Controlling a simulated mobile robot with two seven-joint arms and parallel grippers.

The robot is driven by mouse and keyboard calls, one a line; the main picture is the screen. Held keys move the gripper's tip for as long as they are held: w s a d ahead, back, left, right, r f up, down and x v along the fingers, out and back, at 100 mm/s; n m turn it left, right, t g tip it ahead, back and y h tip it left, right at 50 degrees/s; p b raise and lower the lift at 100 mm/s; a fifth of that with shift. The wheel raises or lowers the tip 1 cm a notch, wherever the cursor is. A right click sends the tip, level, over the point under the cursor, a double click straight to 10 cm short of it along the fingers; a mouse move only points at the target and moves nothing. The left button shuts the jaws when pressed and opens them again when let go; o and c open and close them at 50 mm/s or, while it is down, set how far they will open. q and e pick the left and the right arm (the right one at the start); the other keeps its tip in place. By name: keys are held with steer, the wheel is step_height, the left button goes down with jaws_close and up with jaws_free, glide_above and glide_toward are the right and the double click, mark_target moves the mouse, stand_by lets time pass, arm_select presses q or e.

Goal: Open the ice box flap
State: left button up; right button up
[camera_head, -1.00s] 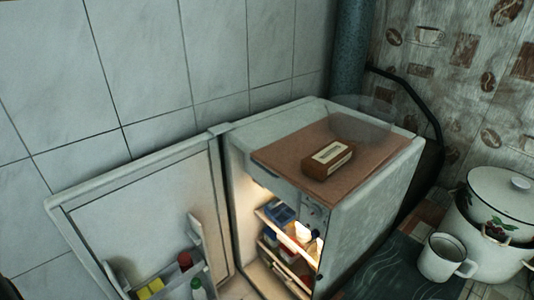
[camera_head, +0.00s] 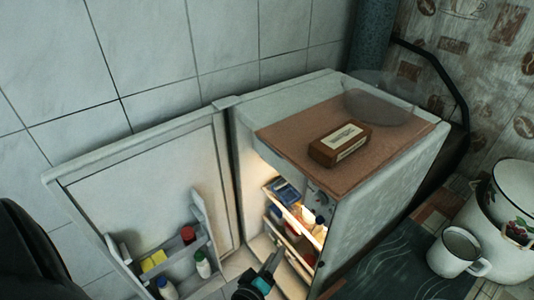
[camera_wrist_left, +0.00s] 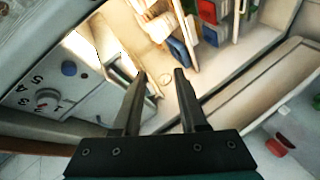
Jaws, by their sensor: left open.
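The small fridge (camera_head: 385,180) stands with its door (camera_head: 150,190) swung wide open to the left and its inside lit. A pale panel (camera_head: 267,155) sits at the top of the opening, just under the fridge top; I cannot tell for sure whether it is the ice box flap. My left gripper (camera_head: 272,262) is low in front of the opening, below that panel. In the left wrist view, its two dark fingers (camera_wrist_left: 160,75) are apart with nothing between them. A numbered dial (camera_wrist_left: 47,100) shows left of the fingers. My right gripper is out of view.
Shelves inside hold several packages (camera_head: 286,190). The door rack (camera_head: 172,255) holds bottles and a yellow item. A brown box (camera_head: 340,145) and a clear bowl (camera_head: 385,98) rest on top. A white mug (camera_head: 455,252) and enamel pot (camera_head: 512,210) stand at right.

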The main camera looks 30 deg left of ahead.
arm_select(q)
steer(key=w+a+r+n+t+y, duration=0.1)
steer(key=a+r+n+y, duration=0.15)
steer(key=r, duration=0.25)
steer(key=w+a+r+n+t+y, duration=0.1)
steer(key=w+r+n, duration=0.1)
steer(key=r+n, duration=0.3)
step_height(320, 180, up, 9)
steer(key=n+t+y, duration=0.1)
steer(key=n+y, duration=0.2)
steer(key=n, duration=0.1)
glide_above(273, 155)
steer(key=s, duration=0.4)
steer(key=shift+d+m, duration=0.25)
steer(key=shift+d, duration=0.05)
jaws_close()
